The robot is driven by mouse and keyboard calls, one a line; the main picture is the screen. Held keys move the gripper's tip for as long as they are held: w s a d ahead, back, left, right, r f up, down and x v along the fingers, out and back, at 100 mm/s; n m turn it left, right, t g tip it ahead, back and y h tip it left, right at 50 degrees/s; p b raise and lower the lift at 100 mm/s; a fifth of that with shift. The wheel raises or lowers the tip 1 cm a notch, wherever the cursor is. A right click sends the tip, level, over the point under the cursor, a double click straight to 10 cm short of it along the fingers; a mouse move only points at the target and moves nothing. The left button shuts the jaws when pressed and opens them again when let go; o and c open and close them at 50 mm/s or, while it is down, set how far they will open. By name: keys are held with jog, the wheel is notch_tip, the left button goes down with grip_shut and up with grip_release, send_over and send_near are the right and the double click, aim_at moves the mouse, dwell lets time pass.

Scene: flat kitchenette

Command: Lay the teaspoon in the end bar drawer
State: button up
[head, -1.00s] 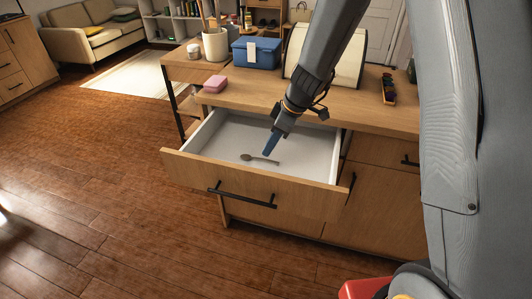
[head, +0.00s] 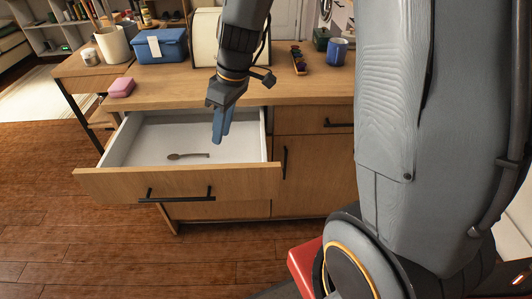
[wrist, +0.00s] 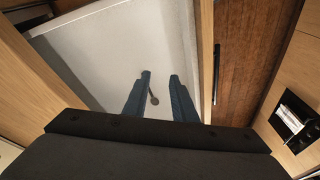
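The teaspoon (head: 188,156) is small and brown and lies on the white floor of the open drawer (head: 180,184). The drawer has a wooden front with a black bar handle and is pulled out from the wooden counter. My gripper (head: 221,140) points down over the drawer, to the right of the teaspoon and apart from it. In the wrist view the two blue fingers (wrist: 160,78) stand apart with nothing held between them. The teaspoon (wrist: 153,99) shows there low between the fingers, partly hidden by the gripper.
Bare wooden floor (head: 60,240) lies in front of the drawer.

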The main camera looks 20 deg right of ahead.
jog(key=s+d+m+h, duration=0.1)
jog(key=s+d+m, duration=0.3)
jog(key=s, duration=0.3)
jog(key=s+d+m+h, duration=0.1)
jog(key=s+d+m, duration=0.2)
jog(key=s+m, duration=0.2)
jog(key=shift+s+d+g+h, duration=0.3)
jog(key=shift+s+d+h, duration=0.1)
jog(key=shift+s, duration=0.7)
jog(key=shift+s, duration=0.1)
